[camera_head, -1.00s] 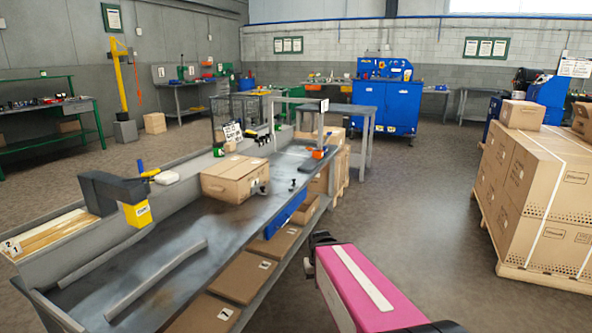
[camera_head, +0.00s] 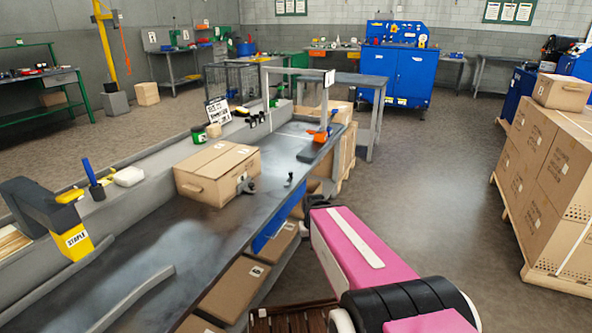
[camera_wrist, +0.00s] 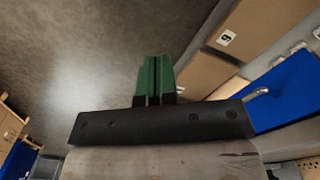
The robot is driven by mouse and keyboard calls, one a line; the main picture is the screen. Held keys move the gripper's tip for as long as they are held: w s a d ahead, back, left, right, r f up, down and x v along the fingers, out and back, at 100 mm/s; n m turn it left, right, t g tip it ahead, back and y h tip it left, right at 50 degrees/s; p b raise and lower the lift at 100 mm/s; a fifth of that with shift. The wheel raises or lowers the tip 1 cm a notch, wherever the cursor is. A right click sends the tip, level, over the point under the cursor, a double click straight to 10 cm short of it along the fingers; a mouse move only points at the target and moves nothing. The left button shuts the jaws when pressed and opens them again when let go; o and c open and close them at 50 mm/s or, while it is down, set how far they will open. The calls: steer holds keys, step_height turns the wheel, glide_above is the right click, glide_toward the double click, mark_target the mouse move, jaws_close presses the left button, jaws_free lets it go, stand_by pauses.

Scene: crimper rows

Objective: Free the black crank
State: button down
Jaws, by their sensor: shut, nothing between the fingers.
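A small dark crank-like piece (camera_head: 245,186) sits at the right front corner of a closed cardboard box (camera_head: 218,172) on the grey workbench (camera_head: 190,235). It seems to touch the box, and part of it may be hidden. A smaller dark upright piece (camera_head: 289,180) stands apart, to the right near the bench edge. I cannot tell for sure which is the black crank. My gripper (camera_wrist: 154,82) shows in the wrist view with its green fingers together and empty, over the floor beside the bench.
An orange tool (camera_head: 319,136) lies at the far end. A blue bin (camera_wrist: 295,90) and cardboard boxes sit under the bench. Stacked cartons (camera_head: 545,170) stand right; floor between is clear.

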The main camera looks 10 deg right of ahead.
steer(key=w+d+r+m+t, duration=0.1)
steer(key=w+r+t, duration=0.1)
steer(key=w+r, duration=0.4)
steer(key=w+d+r+m+t+y, duration=0.1)
steer(key=w+d+r+m+t, duration=0.1)
steer(key=w+r, duration=0.5)
steer(key=w+d+r+m+t+y, duration=0.1)
steer(key=w+r, duration=0.5)
steer(key=w, duration=0.9)
steer(key=shift+w+d+r+m+t, duration=0.25)
steer(key=shift+d+r+m+t, duration=0.1)
steer(key=shift+m+t, duration=0.35)
steer(key=shift+f, duration=0.1)
glide_toward(289, 180)
steer(key=w+d+f, duration=0.3)
steer(key=w+f, duration=0.1)
steer(key=w, duration=0.1)
steer(key=shift+w+a, duration=0.25)
steer(key=shift+a, duration=0.3)
